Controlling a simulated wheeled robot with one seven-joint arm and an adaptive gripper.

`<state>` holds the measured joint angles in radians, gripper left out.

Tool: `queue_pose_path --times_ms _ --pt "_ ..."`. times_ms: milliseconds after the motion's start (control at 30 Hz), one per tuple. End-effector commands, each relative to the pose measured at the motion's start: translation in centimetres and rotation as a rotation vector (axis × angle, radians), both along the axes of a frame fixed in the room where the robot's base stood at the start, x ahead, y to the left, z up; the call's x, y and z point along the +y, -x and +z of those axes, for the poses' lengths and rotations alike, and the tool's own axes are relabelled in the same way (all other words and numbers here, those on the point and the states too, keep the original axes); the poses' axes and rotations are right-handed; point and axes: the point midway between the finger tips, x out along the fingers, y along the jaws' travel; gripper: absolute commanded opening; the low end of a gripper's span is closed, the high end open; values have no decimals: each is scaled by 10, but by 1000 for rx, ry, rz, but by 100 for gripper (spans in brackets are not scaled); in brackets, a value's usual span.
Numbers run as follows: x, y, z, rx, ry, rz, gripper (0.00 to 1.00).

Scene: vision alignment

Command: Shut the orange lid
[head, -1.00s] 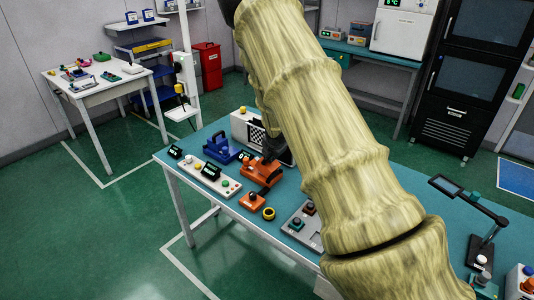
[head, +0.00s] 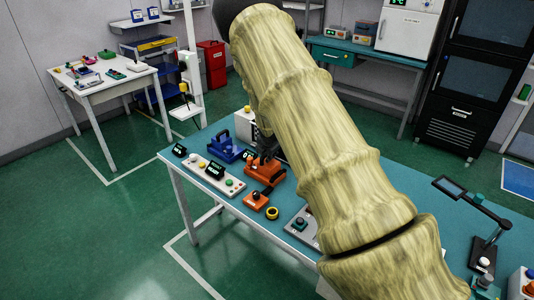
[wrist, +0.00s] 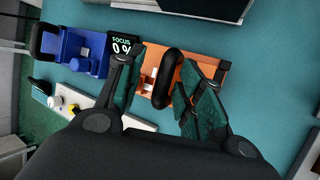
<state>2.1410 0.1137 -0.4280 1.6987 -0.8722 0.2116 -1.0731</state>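The orange device (head: 264,174) stands on the teal table, partly hidden behind my arm and gripper in the head view. In the wrist view its orange body (wrist: 187,80) lies between my fingers, with a thick black handle (wrist: 166,79) across it and small white parts beside the handle. I cannot tell how far its orange lid is open. My gripper (wrist: 165,95) is open, one finger on each side of the handle, with gaps to it. In the head view my gripper (head: 266,146) is a dark shape just above the device.
A blue device (head: 225,150) with a handle stands left of the orange one, with a small "FOCUS 0 %" display (wrist: 122,46) between them. A white button panel (head: 214,175), an orange button box (head: 255,201) and a yellow ring (head: 272,213) lie near the front edge.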

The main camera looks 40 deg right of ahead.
Motion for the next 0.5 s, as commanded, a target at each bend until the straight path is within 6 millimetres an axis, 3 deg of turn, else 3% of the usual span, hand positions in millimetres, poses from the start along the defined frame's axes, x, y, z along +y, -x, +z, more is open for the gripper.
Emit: queue_pose_path --times_ms 267,500 --pt "2 4 4 2 -1 0 37" --pt "10 19 31 0 -1 0 37"
